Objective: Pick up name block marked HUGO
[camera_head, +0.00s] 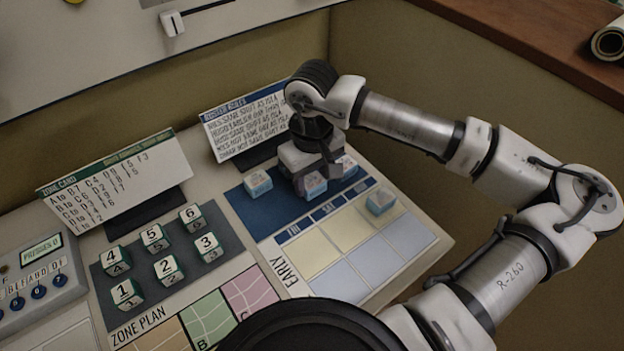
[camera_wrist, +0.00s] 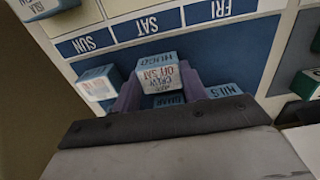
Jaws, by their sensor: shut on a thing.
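The name block marked HUGO (camera_wrist: 160,76) is between my gripper's purple fingers in the wrist view. Its lettering is upside down there, and another face reads OFF SAT. My gripper (camera_wrist: 158,92) is shut on it. In the head view my gripper (camera_head: 313,166) points down over the blue mat, with the HUGO block (camera_head: 314,185) showing under it, its marking too small to read. I cannot tell how far the block is above the mat.
A block marked NILS (camera_wrist: 222,90) and another block (camera_wrist: 97,83) sit close on either side. A further block (camera_wrist: 168,100) is partly hidden near the gripper. One block (camera_head: 380,201) sits by the SUN column. The roster rules card (camera_head: 240,125) stands behind.

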